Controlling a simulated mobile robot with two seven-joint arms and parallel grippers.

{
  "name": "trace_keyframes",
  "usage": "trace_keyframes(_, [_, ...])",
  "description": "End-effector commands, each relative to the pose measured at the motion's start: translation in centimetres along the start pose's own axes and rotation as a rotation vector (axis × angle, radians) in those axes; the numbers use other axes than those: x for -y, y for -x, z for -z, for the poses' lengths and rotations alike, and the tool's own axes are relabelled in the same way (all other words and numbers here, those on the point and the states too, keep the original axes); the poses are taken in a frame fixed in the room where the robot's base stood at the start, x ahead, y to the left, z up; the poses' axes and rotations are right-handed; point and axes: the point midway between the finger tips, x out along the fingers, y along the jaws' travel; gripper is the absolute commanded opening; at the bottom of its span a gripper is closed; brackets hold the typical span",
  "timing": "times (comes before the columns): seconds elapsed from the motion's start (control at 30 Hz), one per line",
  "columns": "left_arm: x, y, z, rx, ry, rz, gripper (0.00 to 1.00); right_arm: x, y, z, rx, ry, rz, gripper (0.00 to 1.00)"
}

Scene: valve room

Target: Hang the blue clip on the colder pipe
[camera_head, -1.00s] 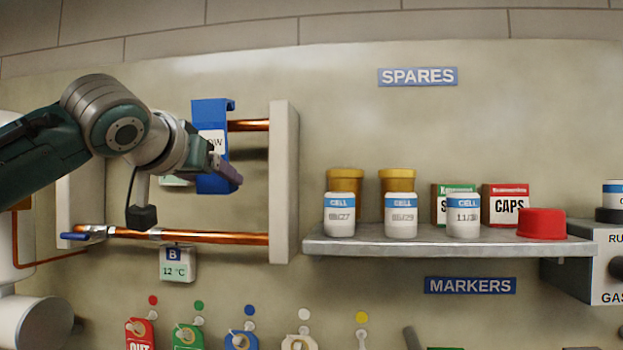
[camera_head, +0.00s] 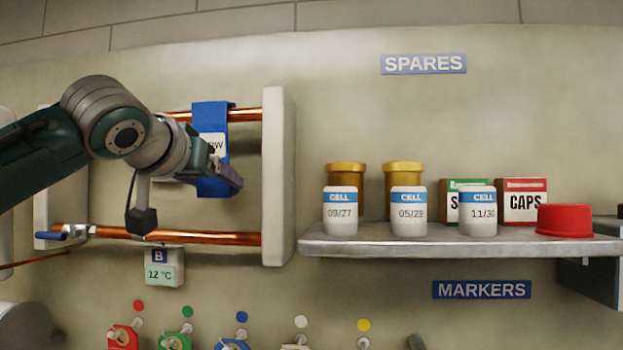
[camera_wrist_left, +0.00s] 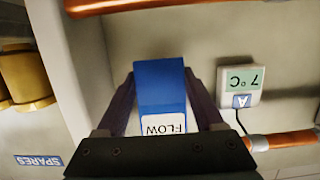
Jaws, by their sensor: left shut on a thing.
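The blue clip (camera_head: 211,187) has a white label reading FLOW in the wrist view (camera_wrist_left: 160,85). My left gripper (camera_head: 228,180) is shut on it, with a finger on each side of it in the wrist view (camera_wrist_left: 165,100). The clip is upright, its top crossing the upper copper pipe (camera_head: 246,115). I cannot tell whether its hook rests on the pipe. Gauge A (camera_wrist_left: 240,80), by the upper pipe, reads 7 °C. The lower pipe (camera_head: 205,238) carries gauge B (camera_head: 164,272), reading 12 °C. My right gripper is not in view.
A pale upright post (camera_head: 278,180) bounds the pipes on the right. Beyond it a shelf (camera_head: 440,242) holds several cells, jars, boxes and a red cap (camera_head: 565,220). A blue-handled valve (camera_head: 52,236) sits on the lower pipe. Coloured tags hang below.

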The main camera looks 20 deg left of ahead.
Motion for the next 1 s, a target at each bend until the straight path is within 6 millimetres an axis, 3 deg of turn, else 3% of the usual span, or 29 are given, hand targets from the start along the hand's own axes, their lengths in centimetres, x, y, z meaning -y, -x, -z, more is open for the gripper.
trace_keyframes(0.13, [0.0, 0.0, 0.0, -0.001, 0.0, 0.0, 0.12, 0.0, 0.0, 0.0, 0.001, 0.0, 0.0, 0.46])
trace_keyframes(0.17, [0.0, 0.0, 0.0, -0.001, 0.0, 0.0, 0.71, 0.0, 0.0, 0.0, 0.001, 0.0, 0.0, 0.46])
trace_keyframes(0.4, [0.0, 0.0, 0.0, 0.0, 0.0, 0.0, 0.98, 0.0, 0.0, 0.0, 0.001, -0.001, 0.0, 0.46])
trace_keyframes(0.77, [0.0, 0.5, 0.0, 0.001, -0.001, 0.0, 1.0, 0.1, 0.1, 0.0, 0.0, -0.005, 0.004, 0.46])
trace_keyframes(1.0, [0.0, 3.9, 0.1, 0.0, -0.002, -0.001, 1.0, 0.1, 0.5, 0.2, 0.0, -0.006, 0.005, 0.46])
